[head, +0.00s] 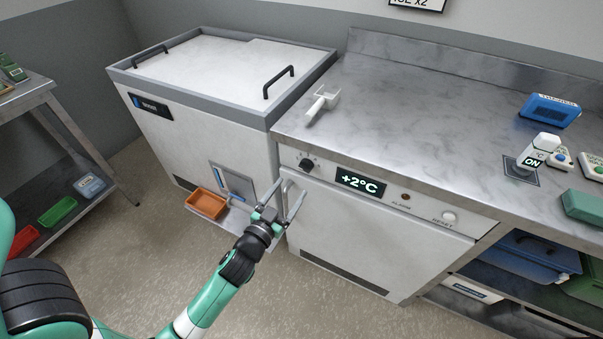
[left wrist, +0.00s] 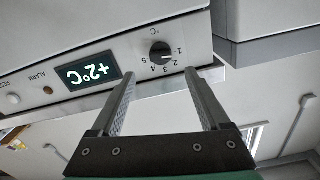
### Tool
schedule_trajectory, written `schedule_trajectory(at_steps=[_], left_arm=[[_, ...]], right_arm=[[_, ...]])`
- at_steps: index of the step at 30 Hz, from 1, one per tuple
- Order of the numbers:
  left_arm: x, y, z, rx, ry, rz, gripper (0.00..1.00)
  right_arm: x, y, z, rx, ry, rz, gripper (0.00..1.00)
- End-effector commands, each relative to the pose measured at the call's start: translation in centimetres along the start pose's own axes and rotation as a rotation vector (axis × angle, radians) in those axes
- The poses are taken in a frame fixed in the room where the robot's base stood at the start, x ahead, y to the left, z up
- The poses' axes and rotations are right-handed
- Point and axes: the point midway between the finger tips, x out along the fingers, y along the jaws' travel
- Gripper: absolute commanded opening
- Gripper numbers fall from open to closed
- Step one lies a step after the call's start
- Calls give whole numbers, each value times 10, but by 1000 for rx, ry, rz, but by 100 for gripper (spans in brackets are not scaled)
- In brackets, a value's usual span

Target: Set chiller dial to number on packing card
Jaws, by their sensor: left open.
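The chiller dial (head: 306,165) is a small black round knob on the white front panel, left of a lit display (head: 360,182) reading +2°C. In the left wrist view the dial (left wrist: 160,52) appears upside down with numbers from 1 to 5 around it; its exact setting is too small to tell. My left gripper (head: 291,190) is open and empty, low and left of the dial in the head view. In the left wrist view its fingertips (left wrist: 160,74) lie either side of the dial's line, apart from it. A partly cut-off wall sign (head: 417,4) ends in "X2"; I cannot tell whether it is the packing card.
A chest freezer (head: 210,60) stands left of the chiller, with an orange tray (head: 207,203) at its front. The steel counter (head: 400,110) holds a white scoop-like tool (head: 322,102), a blue device (head: 550,110) and an "ON" switch (head: 538,151). Left counter middle is clear.

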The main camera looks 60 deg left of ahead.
Motion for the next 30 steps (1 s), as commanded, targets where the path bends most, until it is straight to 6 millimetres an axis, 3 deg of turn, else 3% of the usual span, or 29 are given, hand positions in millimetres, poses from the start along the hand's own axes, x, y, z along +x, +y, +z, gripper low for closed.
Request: schedule_trajectory(at_steps=[3,9,13,21,30], left_arm=[[29,0,-1,-1,3,-2,79],[65,0,0,-1,3,0,79],[75,0,0,1,1,0,79],[76,0,0,0,0,1,77],[76,0,0,1,0,1,23]], right_arm=[[0,0,0,0,0,0,50],[-2,0,2,0,-1,0,50],[-3,0,3,0,-1,0,50],[-3,0,3,0,-1,0,50],[-3,0,3,0,-1,0,50]])
